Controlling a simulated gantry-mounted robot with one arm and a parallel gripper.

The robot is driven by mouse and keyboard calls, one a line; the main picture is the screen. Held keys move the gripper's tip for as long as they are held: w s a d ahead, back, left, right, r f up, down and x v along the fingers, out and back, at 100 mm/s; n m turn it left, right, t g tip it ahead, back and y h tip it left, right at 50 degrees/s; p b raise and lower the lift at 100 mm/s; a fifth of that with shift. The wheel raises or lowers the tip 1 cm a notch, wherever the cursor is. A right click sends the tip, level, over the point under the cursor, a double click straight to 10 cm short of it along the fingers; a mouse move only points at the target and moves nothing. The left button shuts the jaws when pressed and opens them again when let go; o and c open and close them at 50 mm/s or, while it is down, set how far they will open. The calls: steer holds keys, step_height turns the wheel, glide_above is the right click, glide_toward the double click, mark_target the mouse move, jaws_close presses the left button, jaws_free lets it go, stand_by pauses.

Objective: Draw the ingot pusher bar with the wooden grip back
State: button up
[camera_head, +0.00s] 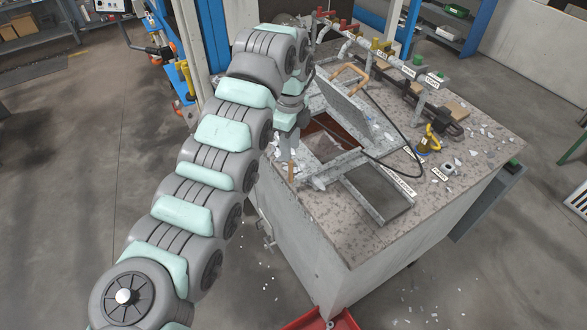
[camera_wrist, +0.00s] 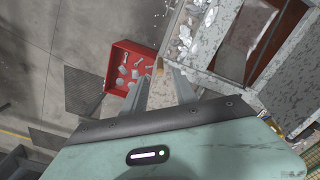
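The wooden grip (camera_head: 291,172) of the pusher bar shows as a small tan upright piece at the near left edge of the furnace top, just below my gripper (camera_head: 289,150) in the head view. In the wrist view a small tan piece (camera_wrist: 159,64), likely this grip, lies just beyond and between the fingertips of my gripper (camera_wrist: 162,76). The two grey fingers are apart with a gap between them, and nothing is clearly held. Most of the bar is hidden or hard to make out against the grey metal around it.
A grey lid (camera_head: 347,104) with a wooden handle is raised beside the reddish-brown opening (camera_head: 316,143). A grey frame (camera_head: 399,211) lies to its right, and a dark cable crosses the top. A red bin (camera_wrist: 117,88) with metal pieces stands on the floor below.

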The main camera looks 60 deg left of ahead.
steer(key=p, duration=0.3)
glide_toward(291, 182)
steer(key=f, duration=0.5)
steer(key=shift+a+f, duration=0.2)
steer(key=shift+w+a+f, duration=0.1)
steer(key=shift+f, duration=0.5)
steer(key=shift+c, duration=0.5)
jaws_close()
